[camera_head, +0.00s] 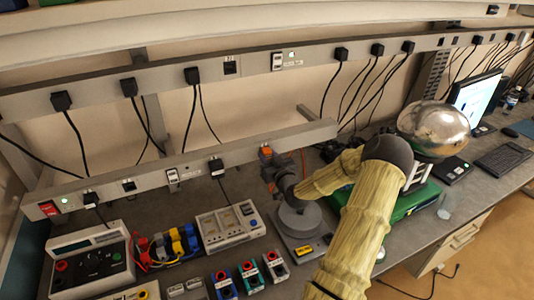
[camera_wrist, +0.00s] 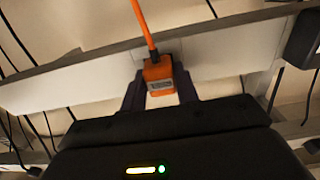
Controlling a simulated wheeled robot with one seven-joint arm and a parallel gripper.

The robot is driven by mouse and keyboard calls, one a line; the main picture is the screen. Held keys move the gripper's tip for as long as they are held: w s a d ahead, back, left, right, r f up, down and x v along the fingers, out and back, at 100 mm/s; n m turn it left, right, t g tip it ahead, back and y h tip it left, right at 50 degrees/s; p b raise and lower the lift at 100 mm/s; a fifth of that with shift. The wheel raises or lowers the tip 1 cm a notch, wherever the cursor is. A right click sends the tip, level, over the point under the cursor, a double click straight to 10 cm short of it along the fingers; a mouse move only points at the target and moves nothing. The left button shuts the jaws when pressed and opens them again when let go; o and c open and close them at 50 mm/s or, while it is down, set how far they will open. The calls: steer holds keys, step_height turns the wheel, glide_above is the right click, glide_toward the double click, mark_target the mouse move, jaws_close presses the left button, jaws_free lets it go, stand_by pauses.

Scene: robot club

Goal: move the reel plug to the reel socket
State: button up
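An orange plug (camera_wrist: 159,76) with an orange cable sits between the two dark fingers of my gripper (camera_wrist: 160,92), which are closed on its sides. In the head view the orange plug (camera_head: 266,151) shows as a small spot at the front of the lower grey socket rail (camera_head: 245,151), with my dark gripper (camera_head: 272,163) around it. I cannot tell whether the plug is in the rail or just in front of it. The lower rail has open outlets, one white labelled outlet (camera_head: 172,176) and one dark outlet (camera_head: 128,186); the label is too small to read, so I cannot tell which is the reel socket.
Black plugs, such as one (camera_head: 216,166) left of my gripper, sit on the lower rail with hanging cables. The upper rail (camera_head: 255,65) carries more. Below are a grey round device (camera_head: 298,218), meters (camera_head: 228,227) and coloured blocks. A shiny metal dome (camera_head: 433,128) stands right of my arm.

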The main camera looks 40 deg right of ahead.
mark_target(269, 157)
steer(key=c, duration=0.4)
steer(key=shift+v, duration=1.25)
stand_by(0.8)
steer(key=shift+b+v, duration=0.55)
steer(key=shift+v, duration=1.05)
steer(key=shift+o, duration=0.5)
steer(key=shift+c, duration=0.4)
